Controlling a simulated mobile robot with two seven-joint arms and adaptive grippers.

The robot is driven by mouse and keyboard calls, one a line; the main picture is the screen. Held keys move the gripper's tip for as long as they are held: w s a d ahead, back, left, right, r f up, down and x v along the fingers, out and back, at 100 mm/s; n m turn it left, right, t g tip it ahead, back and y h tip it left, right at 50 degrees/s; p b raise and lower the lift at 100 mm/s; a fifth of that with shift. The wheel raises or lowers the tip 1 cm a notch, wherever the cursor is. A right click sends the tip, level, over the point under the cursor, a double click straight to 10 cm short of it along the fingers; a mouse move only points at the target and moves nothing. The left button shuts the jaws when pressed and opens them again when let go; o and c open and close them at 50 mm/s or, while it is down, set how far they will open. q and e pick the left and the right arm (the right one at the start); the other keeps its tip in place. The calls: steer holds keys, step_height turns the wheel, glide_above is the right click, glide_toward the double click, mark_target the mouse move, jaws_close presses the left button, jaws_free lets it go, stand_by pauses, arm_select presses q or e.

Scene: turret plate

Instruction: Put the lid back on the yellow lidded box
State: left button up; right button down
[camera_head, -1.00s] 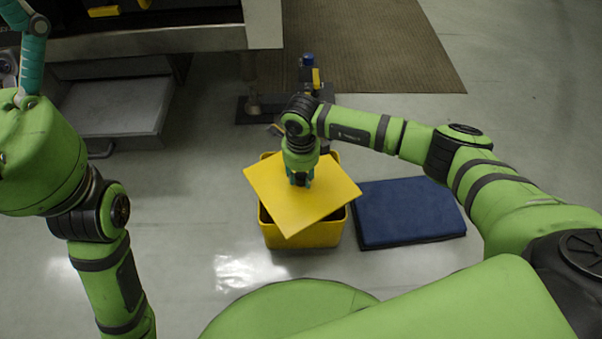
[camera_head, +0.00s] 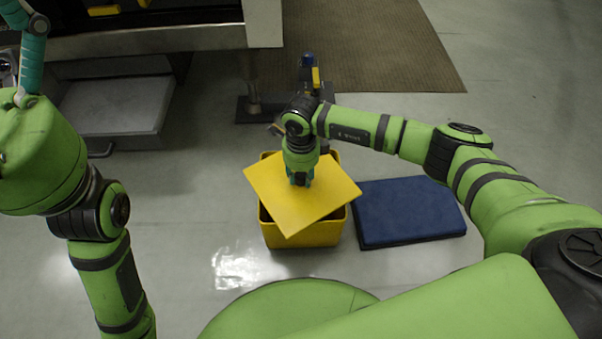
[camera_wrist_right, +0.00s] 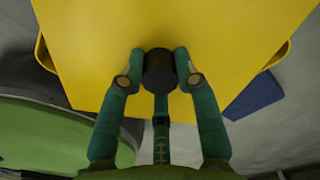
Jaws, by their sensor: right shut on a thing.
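The yellow box (camera_head: 302,234) stands on the floor in the middle of the head view. Its yellow lid (camera_head: 318,205) is above the opening, turned at an angle to the box so that its corners overhang the rim. Dark gaps show beside it at the lower left and right. My right gripper (camera_head: 300,181) is over the lid's middle. In the right wrist view its teal fingers (camera_wrist_right: 160,70) are shut on the lid's dark round knob (camera_wrist_right: 159,72). Whether the lid touches the rim cannot be told.
A dark blue mat (camera_head: 408,211) lies on the floor just right of the box. Behind the box is a dark stand (camera_head: 262,108) with small parts. A grey machine with a tray (camera_head: 118,108) is at the upper left. Floor in front of the box is clear.

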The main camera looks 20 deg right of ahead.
stand_by(0.4)
steer(key=c, duration=0.8)
jaws_free()
steer(key=o, duration=0.5)
steer(key=shift+c, duration=0.2)
steer(key=shift+r+p, duration=3.1)
steer(key=shift+r, duration=0.45)
